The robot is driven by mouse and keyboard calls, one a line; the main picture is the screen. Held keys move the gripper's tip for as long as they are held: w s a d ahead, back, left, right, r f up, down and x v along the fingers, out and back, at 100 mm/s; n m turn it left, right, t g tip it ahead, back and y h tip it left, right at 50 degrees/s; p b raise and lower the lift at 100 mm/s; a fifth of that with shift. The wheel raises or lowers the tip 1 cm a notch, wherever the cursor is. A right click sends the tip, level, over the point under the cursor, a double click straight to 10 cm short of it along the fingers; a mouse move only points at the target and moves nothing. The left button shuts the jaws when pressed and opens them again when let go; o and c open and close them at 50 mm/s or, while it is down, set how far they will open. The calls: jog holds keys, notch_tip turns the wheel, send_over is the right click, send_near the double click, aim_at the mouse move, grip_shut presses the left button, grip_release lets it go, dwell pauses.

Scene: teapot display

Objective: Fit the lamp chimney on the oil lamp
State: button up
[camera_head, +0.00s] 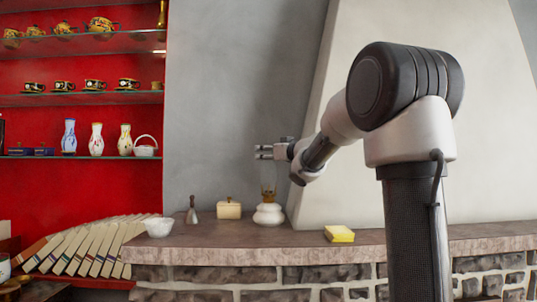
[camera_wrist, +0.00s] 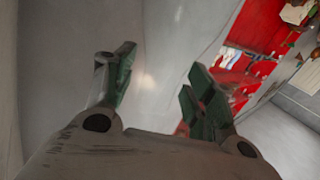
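The oil lamp (camera_head: 269,214) stands upright on the stone ledge in the head view, with a round white body and a brass-coloured burner on top. A faint, see-through shape seems to rise above the burner, perhaps the glass lamp chimney, but it is too faint for me to tell how it sits. My gripper (camera_head: 264,152) is above the lamp, apart from its body, with its fingers pointing left. In the wrist view, the fingers of my gripper (camera_wrist: 155,88) are spread apart, and I see nothing clear between them. The lamp is not visible there.
A cream box (camera_head: 229,210), a small grey bell-shaped object (camera_head: 192,214) and a white bowl (camera_head: 158,228) stand left of the lamp. A yellow block (camera_head: 339,234) lies to its right. Red shelves (camera_head: 80,120) with crockery are at the left.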

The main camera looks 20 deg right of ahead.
jog(key=shift+r, duration=0.2)
jog(key=s+d, duration=0.2)
jog(key=s, duration=0.9)
jog(key=shift+s+d+r, duration=0.15)
jog(key=shift+s+r, duration=0.25)
